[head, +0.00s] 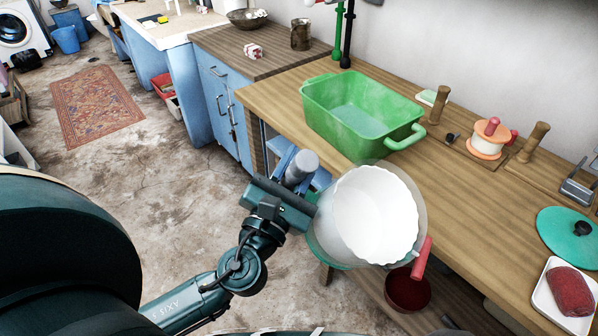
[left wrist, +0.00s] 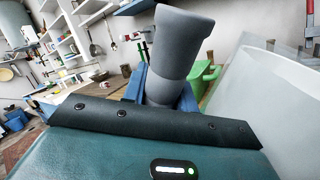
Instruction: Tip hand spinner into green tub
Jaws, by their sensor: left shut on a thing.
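I cannot tell whether the white part is a basket or contents. My left gripper (head: 292,172) is shut on the spinner's grey handle (head: 303,163), which stands between blue fingers in the left wrist view (left wrist: 175,45). The green tub (head: 345,122) stands on the wooden table, beyond the spinner; its visible inside looks empty. My right gripper is out of view.
Right of the tub are wooden posts (head: 439,105), an orange-and-white pot (head: 489,140), a teal lid (head: 570,236) and a white tray (head: 548,300) with a red item. Blue cabinets (head: 225,112) stand left; the floor is open.

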